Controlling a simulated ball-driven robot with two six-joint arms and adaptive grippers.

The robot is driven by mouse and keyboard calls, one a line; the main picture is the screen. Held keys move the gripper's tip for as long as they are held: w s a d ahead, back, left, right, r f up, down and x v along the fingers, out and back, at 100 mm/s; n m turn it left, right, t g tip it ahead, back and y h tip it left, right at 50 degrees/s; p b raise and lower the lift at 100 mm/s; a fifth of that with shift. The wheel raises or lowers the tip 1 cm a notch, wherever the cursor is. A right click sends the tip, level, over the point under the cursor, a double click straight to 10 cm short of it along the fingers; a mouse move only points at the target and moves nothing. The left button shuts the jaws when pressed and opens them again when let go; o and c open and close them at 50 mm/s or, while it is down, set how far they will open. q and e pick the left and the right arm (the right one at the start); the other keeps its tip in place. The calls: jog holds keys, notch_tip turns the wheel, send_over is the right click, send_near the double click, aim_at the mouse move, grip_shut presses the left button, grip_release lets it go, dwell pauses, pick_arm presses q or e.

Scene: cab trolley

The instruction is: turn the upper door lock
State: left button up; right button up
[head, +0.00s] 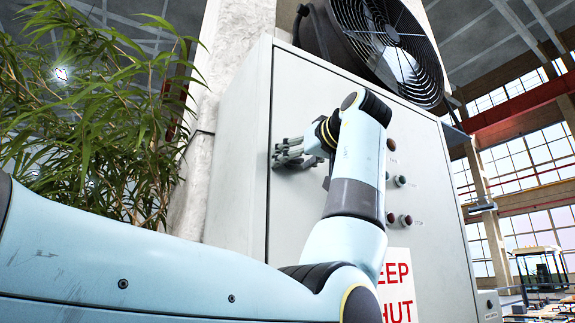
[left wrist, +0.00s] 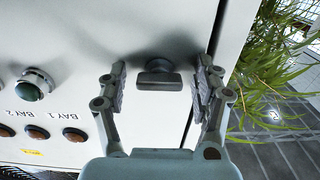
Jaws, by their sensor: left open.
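The grey cabinet door (head: 300,90) fills the middle of the head view. The upper door lock, a dark grey knob with a flat bar grip (left wrist: 159,78), shows in the left wrist view near the door's edge. My left gripper (left wrist: 159,88) is open, with one finger on each side of the lock and a gap to the bar on both sides. In the head view my left gripper (head: 284,152) is at the door's upper left, and the lock is hidden behind it and the wrist. My right gripper is not in view.
Buttons and lamps (head: 400,181) sit on the door right of my arm; a green one (left wrist: 34,86) shows in the wrist view. A red-lettered sign (head: 398,285) is lower down. A fan (head: 385,45) is above, and a leafy plant (head: 100,120) stands left of the cabinet.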

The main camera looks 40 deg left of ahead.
pick_arm(q)
jog(key=shift+s+d+r, duration=0.15)
jog(key=shift+d, duration=0.3)
jog(key=shift+c, duration=1)
jog(key=shift+a, duration=0.2)
jog(key=c, duration=0.9)
jog(key=shift+c, duration=0.3)
jog(key=shift+m+p, duration=0.95)
jog(key=shift+m, duration=8.05)
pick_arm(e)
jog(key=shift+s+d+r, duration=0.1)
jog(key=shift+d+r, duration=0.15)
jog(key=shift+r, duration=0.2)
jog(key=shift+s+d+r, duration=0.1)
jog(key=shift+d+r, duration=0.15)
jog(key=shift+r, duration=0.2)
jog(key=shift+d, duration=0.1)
